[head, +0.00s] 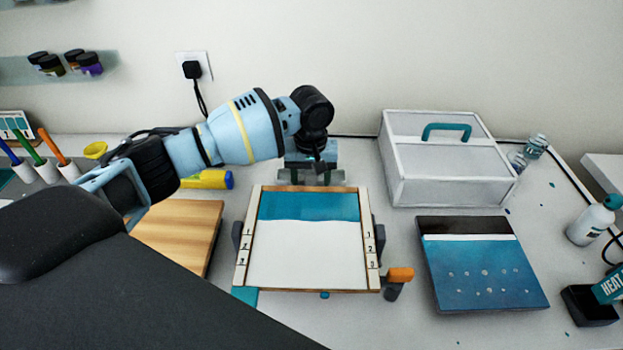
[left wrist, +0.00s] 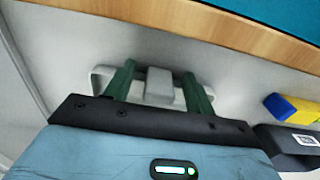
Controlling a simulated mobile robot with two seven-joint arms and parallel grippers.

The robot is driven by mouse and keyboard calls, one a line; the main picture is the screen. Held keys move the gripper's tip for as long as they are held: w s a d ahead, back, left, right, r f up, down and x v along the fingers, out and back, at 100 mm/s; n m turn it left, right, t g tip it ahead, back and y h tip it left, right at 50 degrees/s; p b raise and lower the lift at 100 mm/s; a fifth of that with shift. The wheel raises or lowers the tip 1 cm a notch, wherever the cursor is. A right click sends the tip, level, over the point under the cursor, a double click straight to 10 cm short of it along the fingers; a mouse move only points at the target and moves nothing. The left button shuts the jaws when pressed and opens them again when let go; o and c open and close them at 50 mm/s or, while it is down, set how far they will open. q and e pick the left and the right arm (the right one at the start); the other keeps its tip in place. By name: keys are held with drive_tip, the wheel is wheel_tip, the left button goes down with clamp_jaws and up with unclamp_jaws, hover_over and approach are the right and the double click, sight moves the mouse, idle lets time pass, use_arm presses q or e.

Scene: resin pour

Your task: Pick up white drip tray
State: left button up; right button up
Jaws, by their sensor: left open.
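My left gripper (head: 313,178) is open behind the far edge of the framed panel, fingers pointing down. In the left wrist view its two green fingers (left wrist: 159,70) stand on either side of the middle of a low white piece with a raised pale block (left wrist: 160,88). This piece looks like part of the white drip tray, but most of it is hidden by the gripper, and I cannot tell whether the fingers touch it. My right gripper is not in view.
The wooden-framed panel (head: 305,255), blue and white, lies just in front of the gripper. A white box (head: 445,165) with a teal handle stands at the right, behind a blue panel (head: 480,270). A yellow and blue tube (head: 207,179) and a wooden board (head: 178,228) lie left.

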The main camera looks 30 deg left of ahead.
use_arm(q)
drive_tip(key=shift+c, duration=0.2)
drive_tip(key=c, duration=1)
drive_tip(key=shift+r, duration=0.1)
wheel_tip(320, 180, up, 10)
drive_tip(key=shift+f+p, duration=0.1)
drive_tip(key=shift+p, duration=0.35)
